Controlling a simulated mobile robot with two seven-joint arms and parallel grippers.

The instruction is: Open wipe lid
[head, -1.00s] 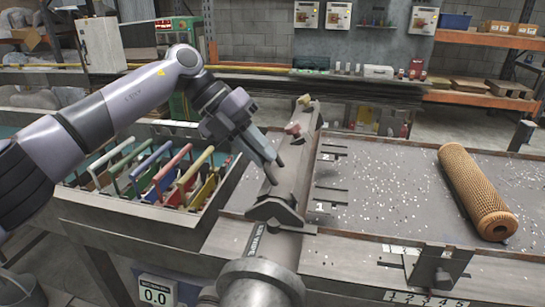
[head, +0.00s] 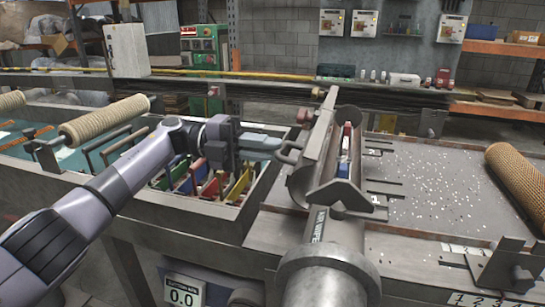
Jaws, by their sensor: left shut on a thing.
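The wiper housing is a long grey metal trough with a label (head: 319,224) at its near end. Its lid (head: 306,178) is swung up and over to the left, with its curved inner side showing. A narrow blue, white and red part (head: 344,158) is exposed inside the trough. My left gripper (head: 277,144) is at the lid's left side, fingers pointing right. It is shut at the lid's bar handle (head: 289,152); the exact contact is hard to see. My right gripper is out of view.
A bin of coloured frames (head: 215,183) lies under my left arm. A tan mesh tube (head: 519,180) lies on the speckled tray (head: 430,205) at right. A pale roll (head: 103,122) sits at the left. A thick grey pipe (head: 327,275) stands in front.

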